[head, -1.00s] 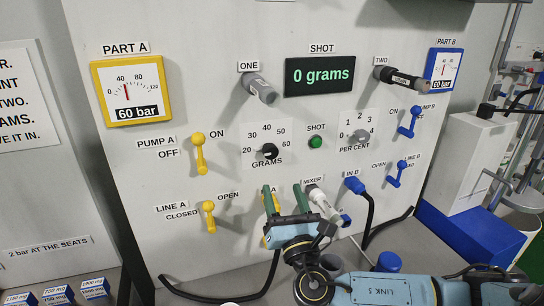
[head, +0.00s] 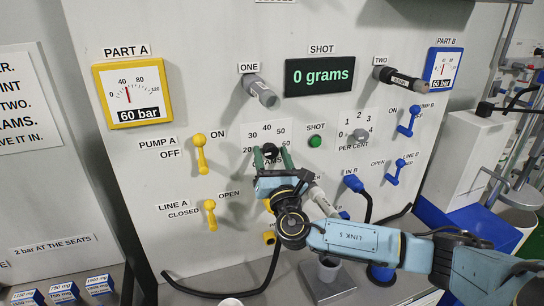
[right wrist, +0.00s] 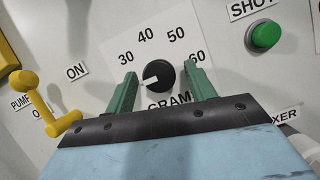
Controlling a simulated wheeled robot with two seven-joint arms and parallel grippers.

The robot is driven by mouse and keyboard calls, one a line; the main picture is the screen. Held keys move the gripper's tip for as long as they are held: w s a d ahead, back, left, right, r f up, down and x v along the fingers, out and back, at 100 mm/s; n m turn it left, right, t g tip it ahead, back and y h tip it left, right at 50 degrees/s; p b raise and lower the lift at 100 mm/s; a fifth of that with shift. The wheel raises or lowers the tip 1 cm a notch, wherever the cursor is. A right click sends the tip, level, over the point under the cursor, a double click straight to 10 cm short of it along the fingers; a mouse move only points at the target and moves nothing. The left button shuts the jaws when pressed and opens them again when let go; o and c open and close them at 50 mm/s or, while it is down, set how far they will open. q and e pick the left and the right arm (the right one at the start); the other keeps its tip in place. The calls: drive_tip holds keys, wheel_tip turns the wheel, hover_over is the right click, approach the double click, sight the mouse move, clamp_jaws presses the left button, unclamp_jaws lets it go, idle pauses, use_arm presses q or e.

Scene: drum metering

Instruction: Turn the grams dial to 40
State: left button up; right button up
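The grams dial (head: 270,150) is a black round knob with a white pointer, on the panel over its GRAMS label. In the right wrist view the dial (right wrist: 160,72) shows its pointer aimed left and slightly down, below the 30 mark, toward where 20 is printed; that number is hidden by a finger. My right gripper (head: 272,156) is open, its green fingers on either side of the dial. In the right wrist view the gripper (right wrist: 162,78) shows a gap between each finger and the knob. My left gripper is out of view.
The green SHOT button (head: 315,141) and PER CENT dial (head: 360,135) sit to the right. The yellow PUMP A lever (head: 201,153) is to the left, the LINE A lever (head: 210,214) below it. The shot display (head: 320,76) reads 0 grams.

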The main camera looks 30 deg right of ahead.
drive_tip(key=c, duration=0.9)
drive_tip(key=shift+m+h, duration=0.3)
drive_tip(key=shift+m, duration=0.3)
drive_tip(key=m+g+h+b, duration=0.1)
drive_tip(key=m, duration=0.3)
drive_tip(key=shift+a+h+b, duration=0.1)
drive_tip(key=shift+h+b, duration=0.2)
drive_tip(key=shift+b, duration=0.05)
drive_tip(key=shift+a+m+g+h, duration=0.1)
drive_tip(key=shift+m+g+h, duration=0.5)
drive_tip(key=shift+m, duration=0.6)
drive_tip(key=m, duration=0.1)
drive_tip(key=m+g, duration=0.1)
drive_tip(key=m, duration=0.1)
drive_tip(key=shift+r+g+h, duration=0.15)
drive_tip(key=shift+g+h, duration=0.15)
drive_tip(key=m+g, duration=0.1)
drive_tip(key=m, duration=0.1)
drive_tip(key=m+p, duration=0.1)
drive_tip(key=m, duration=0.2)
drive_tip(key=shift+r+m+g, duration=0.2)
drive_tip(key=shift+m+g, duration=0.1)
drive_tip(key=shift+g, duration=0.1)
drive_tip(key=m+g+p, duration=0.1)
drive_tip(key=m, duration=0.1)
drive_tip(key=m+p, duration=0.2)
drive_tip(key=shift+r+m+g+y, duration=0.1)
drive_tip(key=shift+m+g+y, duration=0.2)
drive_tip(key=shift+g+y, duration=0.1)
